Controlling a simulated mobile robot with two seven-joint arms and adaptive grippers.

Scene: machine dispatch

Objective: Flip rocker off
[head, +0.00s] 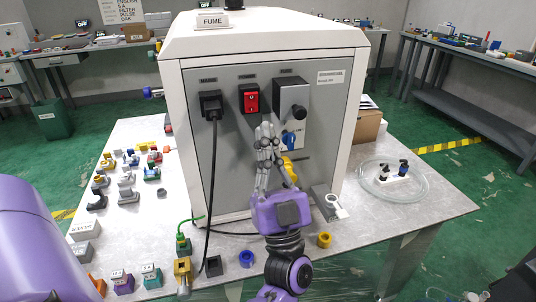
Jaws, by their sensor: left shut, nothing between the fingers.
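A red rocker switch (251,101) in a black frame sits on the grey front panel of a white machine (254,46) labelled FUME. My left gripper (266,126) is shut and empty, with its fingertips pointing up just below and slightly right of the rocker. I cannot tell whether the fingertips touch the panel. The rocker's red face shows fully, with a pale mark on it; its exact tilt is too small to tell. My right gripper is not in view.
Left of the rocker, a black plug (210,104) with a hanging cable sits in the panel. To the right are a grey box with a round knob (298,111) and a blue valve handle (289,139). Several small fittings lie on the table (150,220).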

